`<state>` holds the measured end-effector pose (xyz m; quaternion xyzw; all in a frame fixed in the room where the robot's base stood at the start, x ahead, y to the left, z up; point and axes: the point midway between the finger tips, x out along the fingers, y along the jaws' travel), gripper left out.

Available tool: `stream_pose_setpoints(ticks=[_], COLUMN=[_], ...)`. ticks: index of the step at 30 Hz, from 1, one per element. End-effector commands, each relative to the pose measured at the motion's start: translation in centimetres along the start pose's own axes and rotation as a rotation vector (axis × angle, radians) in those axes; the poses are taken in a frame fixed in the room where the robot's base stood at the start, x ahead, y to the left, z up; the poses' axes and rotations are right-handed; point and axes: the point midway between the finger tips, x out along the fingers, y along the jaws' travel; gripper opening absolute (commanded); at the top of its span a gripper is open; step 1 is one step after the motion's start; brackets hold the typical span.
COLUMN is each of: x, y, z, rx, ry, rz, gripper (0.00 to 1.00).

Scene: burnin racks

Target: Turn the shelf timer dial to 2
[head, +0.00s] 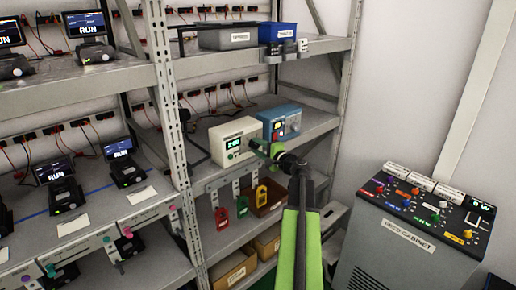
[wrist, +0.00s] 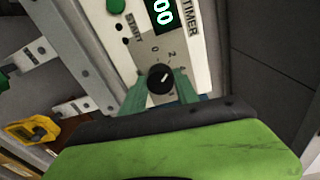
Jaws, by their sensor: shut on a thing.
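The shelf timer (head: 230,133) is a cream box with a green lit display on the middle shelf. In the wrist view its front face (wrist: 200,40) shows sideways, with "START" and "TIMER" lettering. The black round dial (wrist: 160,79) sits on a grey scale plate marked 0, 2, 4 and more. Its white pointer line points up and right, roughly between the 2 and 4 marks; the exact reading is hard to tell. My gripper (wrist: 161,92) is shut on the dial, a green finger at each side. In the head view my gripper (head: 266,150) hides the dial.
A blue box (head: 287,122) with knobs stands right beside the timer. Red and yellow lockout tags (head: 242,206) hang from the shelf edge below. A grey rack post (head: 170,110) stands to the left.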

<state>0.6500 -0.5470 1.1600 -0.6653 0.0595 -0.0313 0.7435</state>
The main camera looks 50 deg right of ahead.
Motion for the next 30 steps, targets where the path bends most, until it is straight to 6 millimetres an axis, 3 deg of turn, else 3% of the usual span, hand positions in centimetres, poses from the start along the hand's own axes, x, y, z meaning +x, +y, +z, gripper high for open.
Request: stream_pose_setpoints(ticks=[5,6,11,22,26,30], x=[0.0,0.0,0.0,-0.8,-3.5,-7.6], y=[0.0,0.0,0.0,0.0,0.0,-0.1], z=[0.0,0.0,0.0,0.0,0.1,0.1], rx=[-0.001,-0.001,-0.001,-0.001,-0.001,-0.001], ry=[0.001,0.001,0.001,0.002,0.003,0.004], rz=[0.000,0.000,0.000,0.000,-0.001,-0.001], gripper=[0.00,0.39,0.58,0.58,0.58,0.58])
